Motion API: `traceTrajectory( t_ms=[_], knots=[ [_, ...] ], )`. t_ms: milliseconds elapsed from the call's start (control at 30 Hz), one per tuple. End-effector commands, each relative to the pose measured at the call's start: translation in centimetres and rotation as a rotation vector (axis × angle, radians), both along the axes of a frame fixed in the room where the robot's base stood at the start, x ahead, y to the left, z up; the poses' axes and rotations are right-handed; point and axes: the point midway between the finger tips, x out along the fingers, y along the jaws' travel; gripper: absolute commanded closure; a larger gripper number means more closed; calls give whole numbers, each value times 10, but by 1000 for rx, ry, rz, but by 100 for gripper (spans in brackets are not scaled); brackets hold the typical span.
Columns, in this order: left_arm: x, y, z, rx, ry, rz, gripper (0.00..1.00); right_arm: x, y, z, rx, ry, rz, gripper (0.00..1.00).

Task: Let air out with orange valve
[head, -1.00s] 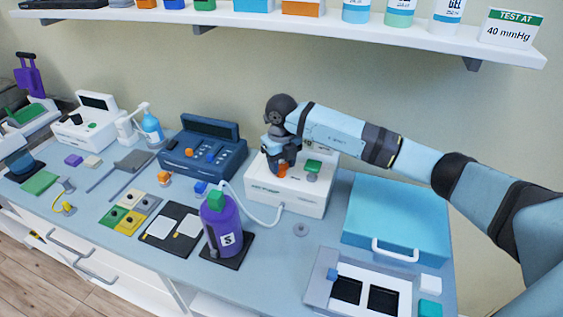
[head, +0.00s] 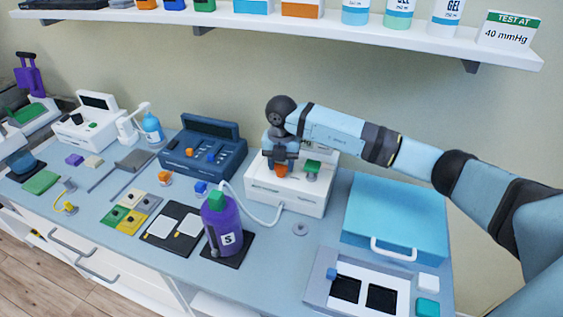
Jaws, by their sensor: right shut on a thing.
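The orange valve (head: 281,170) sits on top of a white device (head: 286,197), on its left part. A green button (head: 312,165) is to the right of it on the same device. My right gripper (head: 280,163) points down from above and is shut on the orange valve. A pale tube (head: 262,219) runs from the white device to a purple cuffed cylinder (head: 221,227) with a green top, standing on a black pad. A sign reading "TEST AT 40 mmHg" (head: 509,31) stands on the shelf. My left gripper is not in view.
A dark blue device (head: 205,155) stands left of the white one. A blue case (head: 397,215) is to the right, with a grey tray (head: 318,284) in front. A wall shelf (head: 400,40) runs above. Some bare counter (head: 265,270) lies in front.

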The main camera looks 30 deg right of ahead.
Motion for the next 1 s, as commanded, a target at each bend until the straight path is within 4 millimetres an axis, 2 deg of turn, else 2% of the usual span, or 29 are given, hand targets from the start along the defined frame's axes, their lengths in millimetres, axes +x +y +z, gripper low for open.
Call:
traceTrajectory(
  t_ms=[567, 600, 667, 700, 1000],
  knots=[
    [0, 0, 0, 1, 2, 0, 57, 0, 0, 1, -1, -2, -29, 81],
    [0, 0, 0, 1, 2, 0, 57, 0, 0, 1, -1, -2, -29, 48],
    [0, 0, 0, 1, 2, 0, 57, 0, 0, 1, -1, -2, -29, 35],
    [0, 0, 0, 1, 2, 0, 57, 0, 0, 1, -1, -2, -28, 32],
    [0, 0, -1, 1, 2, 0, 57, 0, 0, 3, 0, -1, -28, 32]
  ],
)
